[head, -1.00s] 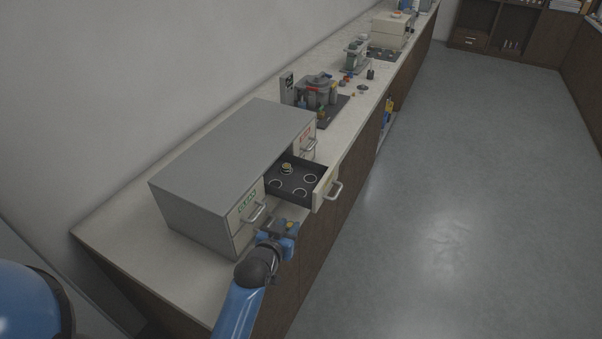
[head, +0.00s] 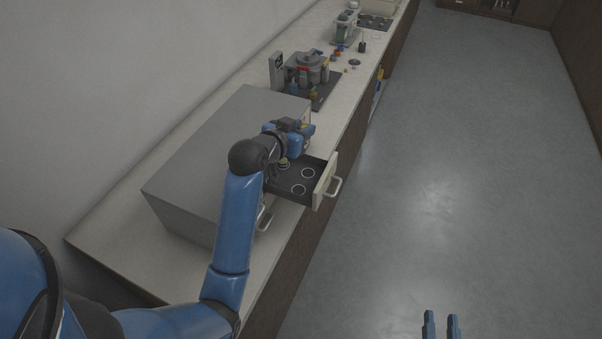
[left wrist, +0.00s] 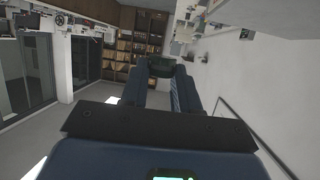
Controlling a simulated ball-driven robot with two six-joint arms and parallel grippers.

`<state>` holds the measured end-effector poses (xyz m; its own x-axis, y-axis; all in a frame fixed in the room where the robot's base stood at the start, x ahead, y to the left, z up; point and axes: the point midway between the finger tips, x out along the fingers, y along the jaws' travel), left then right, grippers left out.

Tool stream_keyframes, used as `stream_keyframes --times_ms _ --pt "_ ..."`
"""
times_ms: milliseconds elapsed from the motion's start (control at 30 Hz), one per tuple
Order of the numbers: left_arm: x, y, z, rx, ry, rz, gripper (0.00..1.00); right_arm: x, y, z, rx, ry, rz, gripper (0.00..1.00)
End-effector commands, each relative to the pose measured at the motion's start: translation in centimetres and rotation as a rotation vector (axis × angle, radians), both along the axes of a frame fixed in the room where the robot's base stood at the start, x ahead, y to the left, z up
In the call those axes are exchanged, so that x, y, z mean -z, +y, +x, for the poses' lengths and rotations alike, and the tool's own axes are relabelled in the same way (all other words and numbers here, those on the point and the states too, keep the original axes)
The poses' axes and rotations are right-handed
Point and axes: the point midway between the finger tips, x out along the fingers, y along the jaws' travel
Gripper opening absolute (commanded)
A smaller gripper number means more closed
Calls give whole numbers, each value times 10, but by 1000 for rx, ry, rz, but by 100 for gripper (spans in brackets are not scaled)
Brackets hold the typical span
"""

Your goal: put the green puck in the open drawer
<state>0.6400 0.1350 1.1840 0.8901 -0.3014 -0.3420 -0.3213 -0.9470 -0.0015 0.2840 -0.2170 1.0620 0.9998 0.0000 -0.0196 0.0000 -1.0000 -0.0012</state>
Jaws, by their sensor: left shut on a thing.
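My left gripper (head: 303,128) is raised above the back part of the open drawer (head: 325,185), close to the cabinet's front edge. In the left wrist view its two fingers are shut on a dark green, rounded thing (left wrist: 162,66), the green puck, at their tips. In the head view the puck is hard to make out against the gripper. The drawer has a dark floor with white rings. A small yellowish piece (head: 283,164) stands at its inner left, partly hidden by my arm. My right gripper (head: 441,325) is open and empty over the floor.
The grey cabinet (head: 190,165) holding the drawer stands on a long pale counter (head: 110,237). The floor on the right is clear.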

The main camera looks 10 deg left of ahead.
Motion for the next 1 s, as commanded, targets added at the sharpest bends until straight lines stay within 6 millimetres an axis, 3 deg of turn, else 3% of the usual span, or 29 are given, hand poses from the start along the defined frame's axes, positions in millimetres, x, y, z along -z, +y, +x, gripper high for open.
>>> stream_keyframes --times_ms 300,500,1000 --pt "79 0 -1 0 8 -1 1 -13 0 0 0 0 0 38" --pt "116 1 0 -2 4 0 1 -17 0 0 0 0 0 38" --pt "161 0 0 -1 2 -1 1 -20 0 0 0 0 0 38"
